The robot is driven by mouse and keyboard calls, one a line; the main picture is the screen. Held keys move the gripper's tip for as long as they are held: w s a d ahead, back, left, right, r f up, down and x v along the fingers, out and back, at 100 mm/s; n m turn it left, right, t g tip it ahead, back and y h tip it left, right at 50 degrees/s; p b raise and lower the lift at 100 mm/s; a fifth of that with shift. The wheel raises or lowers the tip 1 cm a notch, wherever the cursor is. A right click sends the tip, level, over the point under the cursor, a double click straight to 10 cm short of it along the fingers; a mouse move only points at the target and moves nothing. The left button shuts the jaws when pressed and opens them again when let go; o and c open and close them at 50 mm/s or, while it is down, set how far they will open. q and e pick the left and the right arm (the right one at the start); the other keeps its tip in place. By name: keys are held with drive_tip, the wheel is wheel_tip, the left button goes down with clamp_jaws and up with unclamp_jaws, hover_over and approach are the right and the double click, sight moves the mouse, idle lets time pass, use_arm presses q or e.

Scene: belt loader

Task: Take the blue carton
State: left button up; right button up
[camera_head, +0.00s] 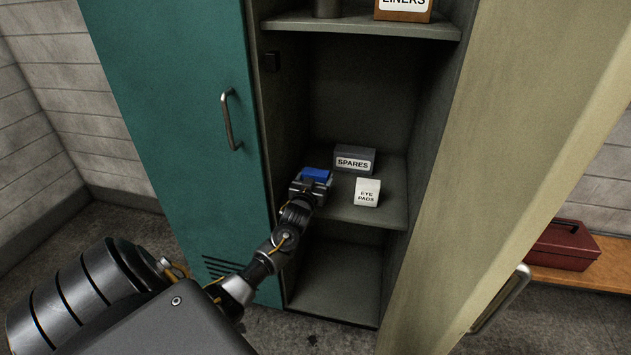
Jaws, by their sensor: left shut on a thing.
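The blue carton (317,174) is at the left side of the cabinet's middle shelf (375,215). My left gripper (313,186) reaches in from the front and is shut on the carton. The gripper hides the carton's lower front part, so I cannot tell whether it touches the shelf. My right gripper is not in view.
A grey SPARES box (354,158) and a white EYE PADS box (367,192) stand right of the carton. A LINERS box (404,8) is on the upper shelf. The teal door (180,120) and beige door (500,170) flank the opening. A red box (564,245) sits on a bench.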

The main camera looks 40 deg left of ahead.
sight(315, 171)
use_arm(q)
wheel_tip(315, 171, up, 3)
drive_tip(key=shift+r, duration=0.1)
drive_tip(key=s+d+r, duration=0.9)
drive_tip(key=s, duration=0.1)
drive_tip(key=shift+d+r+p, duration=0.3)
drive_tip(key=shift+d+p, duration=0.05)
drive_tip(key=shift+p, duration=0.05)
